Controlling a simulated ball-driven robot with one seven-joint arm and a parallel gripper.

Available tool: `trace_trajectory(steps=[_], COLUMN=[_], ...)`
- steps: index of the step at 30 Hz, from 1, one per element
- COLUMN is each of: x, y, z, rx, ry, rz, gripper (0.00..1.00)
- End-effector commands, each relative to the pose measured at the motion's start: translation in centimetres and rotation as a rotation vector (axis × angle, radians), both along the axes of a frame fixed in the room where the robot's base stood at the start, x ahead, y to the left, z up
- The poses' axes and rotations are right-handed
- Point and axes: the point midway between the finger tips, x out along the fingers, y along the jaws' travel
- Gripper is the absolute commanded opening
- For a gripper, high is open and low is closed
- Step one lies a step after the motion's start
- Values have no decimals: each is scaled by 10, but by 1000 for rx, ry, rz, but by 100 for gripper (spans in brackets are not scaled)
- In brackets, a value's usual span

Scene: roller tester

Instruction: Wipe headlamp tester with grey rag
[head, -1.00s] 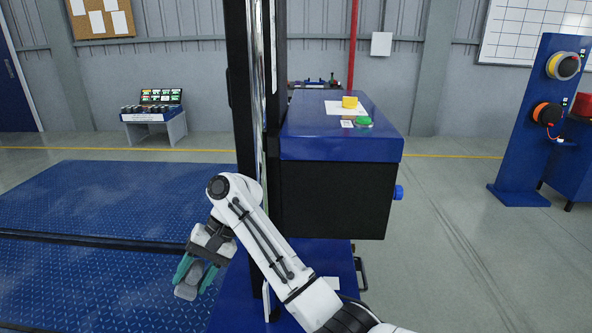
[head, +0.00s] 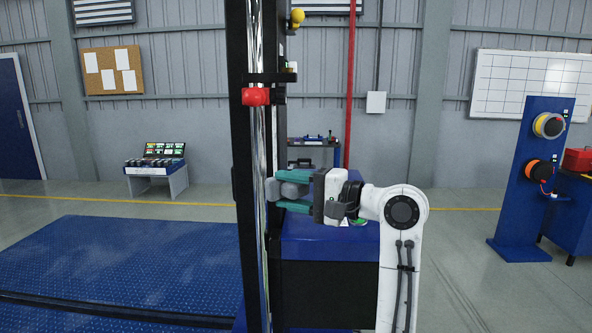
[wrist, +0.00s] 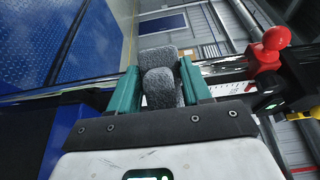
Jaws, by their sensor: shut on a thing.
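My gripper (head: 280,190) is shut on the grey rag (head: 288,190), which sticks out between the teal fingers. The wrist view shows the rag (wrist: 160,88) as a speckled grey, two-lobed pad. The headlamp tester (head: 330,280) has a blue-topped black box and a tall black upright with a chrome column (head: 258,150). My gripper is above the box, pointing left. The rag's tip is at the column's edge in the head view; I cannot tell whether they touch. My gripper and forearm hide part of the box top.
A red knob (head: 256,97) sits on the column above the rag, and also shows in the wrist view (wrist: 270,50). A blue ribbed floor plate (head: 140,260) lies left. A blue reel stand (head: 530,180) stands right. Open floor lies between it and the tester.

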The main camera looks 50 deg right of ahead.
Motion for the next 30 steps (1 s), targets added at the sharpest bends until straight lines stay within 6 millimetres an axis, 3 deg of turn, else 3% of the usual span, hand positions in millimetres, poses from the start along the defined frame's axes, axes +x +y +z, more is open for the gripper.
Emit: trace_trajectory(steps=[6, 21, 30], x=[-6, 39, 51], y=[-7, -12, -13], z=[12, 11, 12], rx=[-3, -3, -3], ry=[-20, -19, -19], rz=[-21, -19, -19], gripper=[24, 24, 24])
